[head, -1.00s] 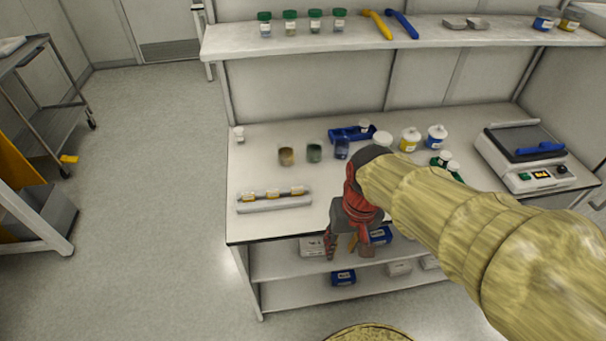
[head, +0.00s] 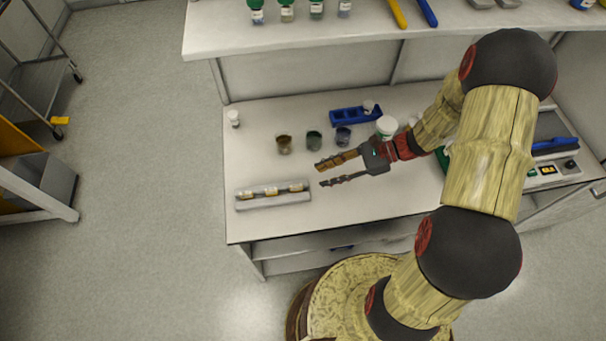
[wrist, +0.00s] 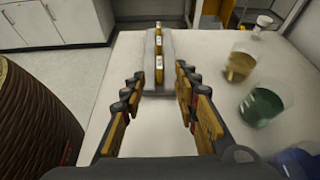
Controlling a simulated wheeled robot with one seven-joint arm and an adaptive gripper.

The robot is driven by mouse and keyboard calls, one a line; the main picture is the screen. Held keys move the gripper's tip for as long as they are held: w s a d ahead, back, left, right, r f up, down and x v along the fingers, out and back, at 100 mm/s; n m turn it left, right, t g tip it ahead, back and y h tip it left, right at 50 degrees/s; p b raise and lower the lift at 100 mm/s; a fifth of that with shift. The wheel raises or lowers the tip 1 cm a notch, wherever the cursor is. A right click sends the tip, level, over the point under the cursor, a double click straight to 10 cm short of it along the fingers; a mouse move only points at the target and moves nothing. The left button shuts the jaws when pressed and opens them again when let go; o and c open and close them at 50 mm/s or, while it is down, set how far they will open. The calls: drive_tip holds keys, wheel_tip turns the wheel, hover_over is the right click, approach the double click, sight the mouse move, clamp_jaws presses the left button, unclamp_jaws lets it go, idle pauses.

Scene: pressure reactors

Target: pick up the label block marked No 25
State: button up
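Several small yellow label blocks with pale faces stand in a row on a light grey rack (head: 272,201) at the bench's front left. I see a left one (head: 247,194), a middle one (head: 271,190) and a right one (head: 295,187). Their markings are too small to read, so I cannot tell which is No 25. My gripper (head: 320,174) is open and empty, to the right of the rack and apart from it, pointing left. In the wrist view the rack (wrist: 150,75) lies ahead between the open fingers (wrist: 158,90), with the blocks lined up away from me.
Behind the rack stand a brown beaker (head: 284,144), a green beaker (head: 314,141) and a blue beaker (head: 343,137). A blue tray (head: 350,116) and a white-lidded jar (head: 387,127) are farther back. The bench (head: 280,228) is clear in front. A shelf (head: 300,38) overhangs the back.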

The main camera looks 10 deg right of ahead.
sight(297, 185)
drive_tip(key=shift+s+a+r, duration=0.15)
drive_tip(key=shift+a, duration=0.25)
drive_tip(key=shift+a+f, duration=0.2)
drive_tip(key=shift+a, duration=0.15)
drive_tip(key=b+x, duration=0.1)
drive_tip(key=x, duration=0.2)
drive_tip(key=f+b+x, duration=0.1)
drive_tip(key=x, duration=0.2)
drive_tip(key=shift+d, duration=0.2)
drive_tip(key=shift+a+f, duration=0.1)
drive_tip(key=shift+a, duration=0.2)
drive_tip(key=shift+c, duration=1.2)
clamp_jaws()
